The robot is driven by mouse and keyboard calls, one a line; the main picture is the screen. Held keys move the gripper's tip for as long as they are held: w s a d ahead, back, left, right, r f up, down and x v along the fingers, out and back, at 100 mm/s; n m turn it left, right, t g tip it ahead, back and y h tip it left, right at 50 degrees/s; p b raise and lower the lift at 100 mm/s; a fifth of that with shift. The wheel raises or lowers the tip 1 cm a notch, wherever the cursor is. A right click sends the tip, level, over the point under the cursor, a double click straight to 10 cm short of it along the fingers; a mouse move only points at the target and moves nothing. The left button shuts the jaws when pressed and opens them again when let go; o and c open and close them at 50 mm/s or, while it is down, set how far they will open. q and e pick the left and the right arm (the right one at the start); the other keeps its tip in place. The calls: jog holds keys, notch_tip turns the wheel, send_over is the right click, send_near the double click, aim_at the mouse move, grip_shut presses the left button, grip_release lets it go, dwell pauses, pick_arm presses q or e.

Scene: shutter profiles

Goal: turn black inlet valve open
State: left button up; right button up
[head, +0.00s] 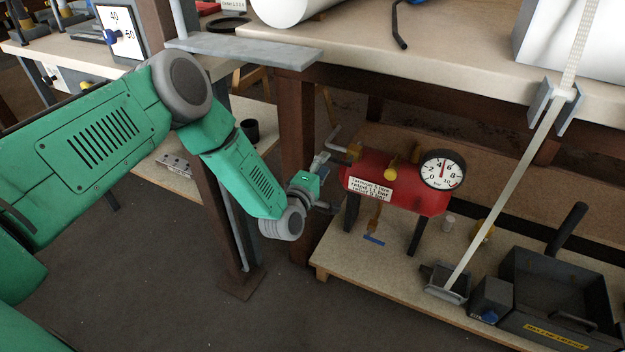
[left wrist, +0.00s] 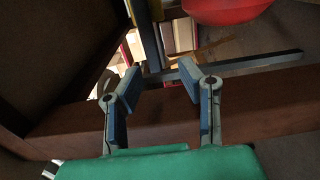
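The red tank (head: 395,187) stands on the low shelf, with a white label and a round gauge (head: 442,169) on it. It also shows at the top of the left wrist view (left wrist: 222,8). My left gripper (head: 326,185) is at the tank's left end, with its fingers spread. In the left wrist view the open fingers (left wrist: 160,80) face a dark grey bar (left wrist: 245,66), which looks like a valve lever and runs behind the fingertips. I cannot tell whether they touch it. No black valve handle is clear in the head view; my gripper may hide it.
A grey-handled fitting (head: 335,140) and a blue lever (head: 374,240) are near the tank. A brown table post (head: 297,125) stands just left of it. A slanting pale strap (head: 510,185) and a black bin (head: 560,290) are to the right.

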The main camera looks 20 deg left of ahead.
pick_arm(q)
jog(key=s, duration=0.9)
jog(key=shift+s+a+f, duration=0.15)
jog(key=shift+a, duration=0.1)
jog(key=s+d+f+m+g+h, duration=0.1)
jog(key=s+f+m+g, duration=0.35)
jog(key=s, duration=0.25)
jog(key=s+d+f+m+g, duration=0.1)
jog(key=s+f+m+g, duration=0.35)
jog(key=s, duration=0.35)
jog(key=s+d+f+m+g+h, duration=0.1)
jog(key=s+d+f+m+g, duration=0.15)
jog(key=s+m, duration=0.35)
jog(key=s+a+r+m+g+y, duration=0.1)
jog(key=s+a+m+g+y, duration=0.4)
jog(key=s, duration=1)
notch_tip(320, 180, up, 16)
jog(key=a+n+h+p, duration=0.1)
jog(key=a+h+p, duration=0.1)
jog(key=p, duration=1.4)
jog(key=shift+w+n+g, duration=0.3)
jog(key=shift+w+g, duration=0.05)
jog(key=shift+g, duration=0.1)
